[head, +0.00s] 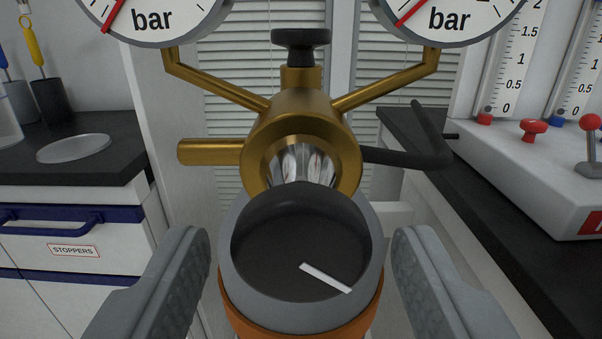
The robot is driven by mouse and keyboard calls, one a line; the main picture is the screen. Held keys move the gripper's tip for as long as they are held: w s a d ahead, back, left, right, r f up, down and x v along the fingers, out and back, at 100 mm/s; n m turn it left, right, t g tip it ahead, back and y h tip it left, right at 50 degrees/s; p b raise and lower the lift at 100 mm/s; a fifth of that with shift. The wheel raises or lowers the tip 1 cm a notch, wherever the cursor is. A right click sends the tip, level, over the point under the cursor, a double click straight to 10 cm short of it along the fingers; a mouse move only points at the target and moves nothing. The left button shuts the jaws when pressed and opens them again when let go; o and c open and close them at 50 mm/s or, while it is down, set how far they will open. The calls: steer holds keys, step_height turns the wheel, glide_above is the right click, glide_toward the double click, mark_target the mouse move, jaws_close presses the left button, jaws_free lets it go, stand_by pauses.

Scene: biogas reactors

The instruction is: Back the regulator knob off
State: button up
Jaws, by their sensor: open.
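The regulator knob (265,255) is a dark round knob with a grey rim and a white pointer mark (326,278). The mark points to the lower right. The knob sits in front of the brass regulator body (300,115), with a shiny metal stem between them. My gripper (307,255) is open, with one grey finger on each side of the knob. Gaps show between both fingers and the rim. Two gauges marked "bar" (155,15) (447,15) stand above on brass tubes, cut off by the frame. An orange part below the knob is mostly hidden.
A dark hose (410,158) leaves the regulator to the right. A black top knob (301,42) stands on the body. At left is a bench with a drawer labelled STOPPERS (73,250). At right is a white flowmeter unit (540,150) on a dark bench.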

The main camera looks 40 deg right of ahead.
steer(key=shift+x, duration=1.15)
steer(key=shift+c, duration=0.4)
steer(key=c, duration=0.8)
